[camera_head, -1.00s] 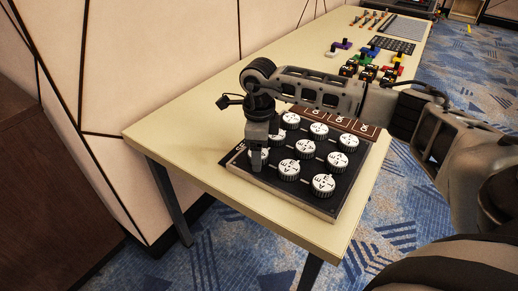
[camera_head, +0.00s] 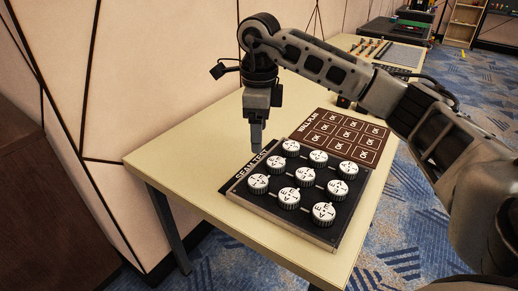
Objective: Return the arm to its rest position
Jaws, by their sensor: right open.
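My right arm comes in from the right side of the picture. Its gripper (camera_head: 256,138) points down in the air above the back left corner of a dark panel and holds nothing that I can see. The jaws are seen edge-on. The panel (camera_head: 248,205), marked "SEAM TEST", carries several white round knobs (camera_head: 304,177) with black letters and arrows. The gripper is apart from the knobs. My left gripper is out of view.
The panel lies on a long cream table (camera_head: 190,150). A brown "WALL PLAN" board (camera_head: 340,135) with several "OK" squares lies behind it. A panelled wall (camera_head: 160,60) runs along the left. Cables and a grey mat (camera_head: 400,54) are farther back.

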